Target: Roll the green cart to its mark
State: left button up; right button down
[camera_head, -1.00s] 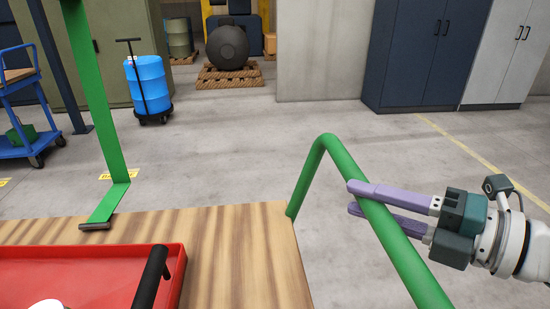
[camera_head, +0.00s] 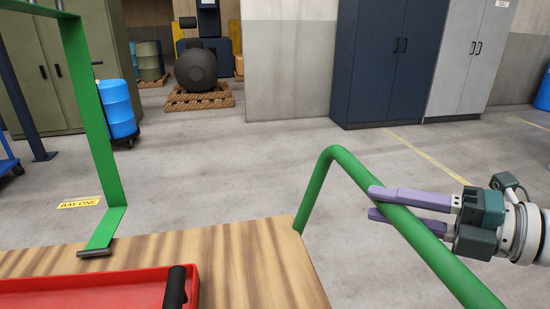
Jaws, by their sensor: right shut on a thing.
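The green cart shows as a wooden deck (camera_head: 262,262) at the bottom with a green tube handle (camera_head: 345,160) on its right side and a flat green upright (camera_head: 98,150) at the left. My right gripper (camera_head: 372,202) comes in from the right and is shut on the green handle, one purple finger on each side of the tube. A yellow floor mark reading "BAY ONE" (camera_head: 80,202) lies on the concrete left of the upright. My left gripper is out of view. The cart's wheels are hidden.
A red tray (camera_head: 90,290) with a black handle (camera_head: 175,288) sits on the deck. A blue drum (camera_head: 118,108), a dark round tank (camera_head: 196,70) on a pallet, a dark blue cabinet (camera_head: 376,65) and a grey cabinet (camera_head: 468,60) stand at the back. The middle floor is open.

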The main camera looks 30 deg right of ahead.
jog(key=c, duration=0.6)
grip_release()
jog(key=v, duration=1)
